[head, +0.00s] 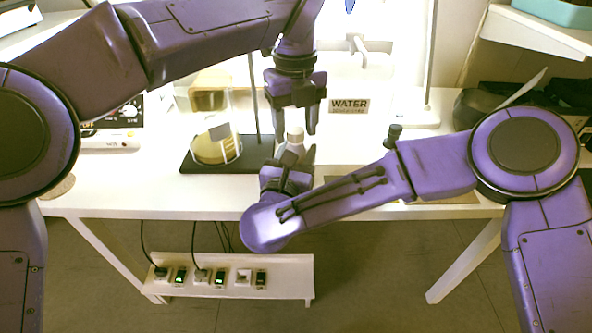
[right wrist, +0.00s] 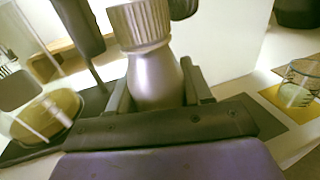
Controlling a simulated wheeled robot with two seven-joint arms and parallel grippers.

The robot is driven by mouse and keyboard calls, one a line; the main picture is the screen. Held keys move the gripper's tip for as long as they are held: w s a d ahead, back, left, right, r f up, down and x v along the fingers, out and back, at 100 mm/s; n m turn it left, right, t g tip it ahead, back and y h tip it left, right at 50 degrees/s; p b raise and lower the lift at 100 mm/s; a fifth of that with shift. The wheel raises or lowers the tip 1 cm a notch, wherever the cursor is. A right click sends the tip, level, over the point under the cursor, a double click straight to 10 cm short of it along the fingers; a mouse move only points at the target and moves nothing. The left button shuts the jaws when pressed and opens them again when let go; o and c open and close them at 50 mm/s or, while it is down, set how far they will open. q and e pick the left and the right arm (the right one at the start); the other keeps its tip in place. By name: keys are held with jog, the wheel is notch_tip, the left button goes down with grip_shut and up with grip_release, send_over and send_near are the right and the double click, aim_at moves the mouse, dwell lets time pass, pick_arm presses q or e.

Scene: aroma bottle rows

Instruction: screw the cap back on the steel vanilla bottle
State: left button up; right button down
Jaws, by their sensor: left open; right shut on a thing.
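The steel vanilla bottle (head: 292,149) stands roughly upright, gripped by my right gripper (head: 289,162). In the right wrist view its silver body (right wrist: 155,80) sits between the right fingers (right wrist: 158,88). A ribbed pale cap (right wrist: 140,22) is on the bottle's neck; whether it is fully tight I cannot tell. The cap also shows in the head view (head: 295,133). My left gripper (head: 296,122) points down above the bottle, open, with its fingers spread on either side of the cap. In the right wrist view its dark fingers appear apart from the cap. The bottle's lower part is hidden.
A glass vessel with yellow contents (head: 216,148) stands on a black stand base (head: 235,162) left of the bottle. A WATER sign (head: 348,106) is behind. A small dark object (head: 393,135) stands to the right. A glass (right wrist: 299,84) shows in the right wrist view.

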pick_arm(q)
grip_shut()
jog(key=shift+o, duration=0.7)
grip_release()
notch_tip(320, 180, up, 8)
jog(key=shift+f, duration=0.2)
